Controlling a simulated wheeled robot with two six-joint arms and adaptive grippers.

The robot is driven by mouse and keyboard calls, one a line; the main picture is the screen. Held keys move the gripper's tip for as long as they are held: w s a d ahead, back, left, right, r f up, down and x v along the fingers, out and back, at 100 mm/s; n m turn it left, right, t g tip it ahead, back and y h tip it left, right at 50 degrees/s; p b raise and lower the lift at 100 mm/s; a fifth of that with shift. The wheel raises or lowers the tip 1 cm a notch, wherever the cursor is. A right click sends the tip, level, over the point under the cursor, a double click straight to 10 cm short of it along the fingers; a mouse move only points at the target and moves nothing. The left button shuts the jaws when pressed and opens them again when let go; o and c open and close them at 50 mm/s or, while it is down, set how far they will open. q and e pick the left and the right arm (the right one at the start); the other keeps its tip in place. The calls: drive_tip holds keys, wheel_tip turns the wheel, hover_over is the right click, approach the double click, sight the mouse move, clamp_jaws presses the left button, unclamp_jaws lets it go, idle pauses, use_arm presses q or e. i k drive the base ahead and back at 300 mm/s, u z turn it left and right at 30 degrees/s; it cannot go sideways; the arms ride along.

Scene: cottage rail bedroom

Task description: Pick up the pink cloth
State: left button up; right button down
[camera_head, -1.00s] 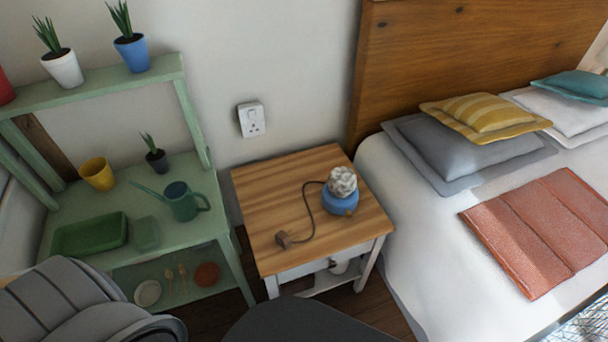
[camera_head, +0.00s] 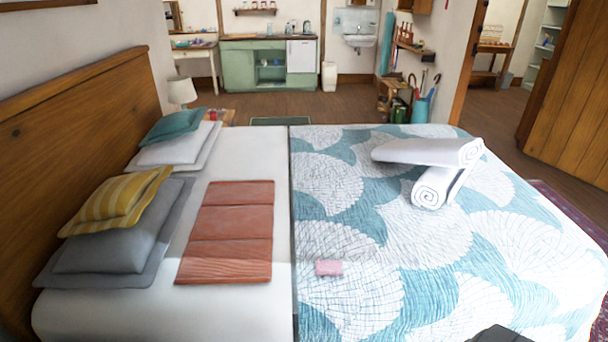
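A small folded pink cloth (camera_head: 329,267) lies flat on the blue-and-white patterned bedspread (camera_head: 365,210), near the bed's middle and toward the near side. Nothing covers it. A dark shape at the bottom right edge may be part of my own body. Neither of my grippers can be seen, so nothing shows near the cloth.
A folded coral blanket (camera_head: 228,232) lies left of the cloth. Pillows, including a yellow striped one (camera_head: 115,200), lie by the wooden headboard (camera_head: 70,140). Rolled white towels (camera_head: 435,170) lie farther right. The bedspread around the cloth is clear.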

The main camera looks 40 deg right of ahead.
sight(324, 268)
drive_tip(key=z, duration=3.55)
drive_tip(key=i, duration=1.4)
drive_tip(key=u, duration=2.55)
